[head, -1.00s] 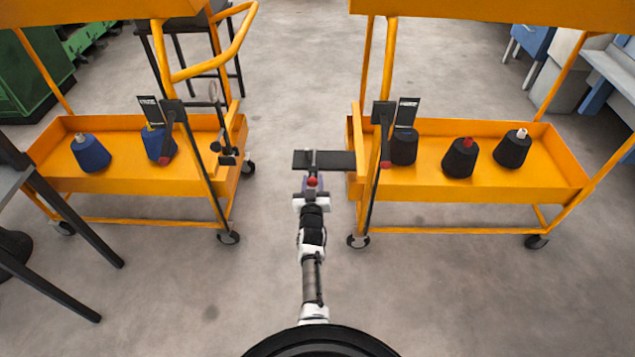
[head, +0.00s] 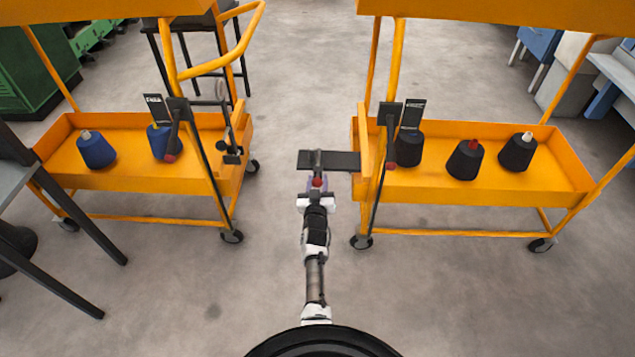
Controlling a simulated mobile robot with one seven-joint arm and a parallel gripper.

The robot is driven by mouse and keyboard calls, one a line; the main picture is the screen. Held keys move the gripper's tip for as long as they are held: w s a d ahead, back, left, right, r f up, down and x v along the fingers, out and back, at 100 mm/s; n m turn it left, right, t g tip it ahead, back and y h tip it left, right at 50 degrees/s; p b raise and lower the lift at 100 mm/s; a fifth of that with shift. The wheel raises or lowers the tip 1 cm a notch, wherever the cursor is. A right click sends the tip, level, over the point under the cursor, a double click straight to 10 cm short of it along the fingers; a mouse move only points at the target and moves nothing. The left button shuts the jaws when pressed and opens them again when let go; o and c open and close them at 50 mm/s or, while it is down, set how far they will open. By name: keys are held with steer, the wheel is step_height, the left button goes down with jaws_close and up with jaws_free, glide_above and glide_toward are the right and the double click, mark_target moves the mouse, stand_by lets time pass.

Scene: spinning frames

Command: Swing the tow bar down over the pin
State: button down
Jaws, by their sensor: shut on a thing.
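The tow bar (head: 340,160) is a dark flat bar reaching left from the near-left end of the right orange cart (head: 470,197). Its free end lies in the gap between the carts, apart from the left cart (head: 150,187). My gripper (head: 317,192) is at the bar's near side, shut on the bar's handle, whose red knob (head: 317,182) shows just above the jaws. Dark fittings (head: 232,155) sit on the right end of the left cart. The pin appears to be among them, but it is too small to make out. The bar's height and tilt are hard to tell.
Blue yarn cones (head: 97,150) stand in the left cart's tray and dark cones (head: 464,160) in the right one. Upright posts with red-tipped levers stand at the facing ends. A dark-legged table (head: 70,215) is at the left. The floor between the carts is clear.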

steer(key=c, duration=1)
jaws_free()
steer(key=shift+s+f, duration=0.2)
steer(key=shift+f, duration=0.8)
step_height(320, 180, up, 20)
steer(key=p, duration=1.4)
steer(key=shift+r, duration=0.25)
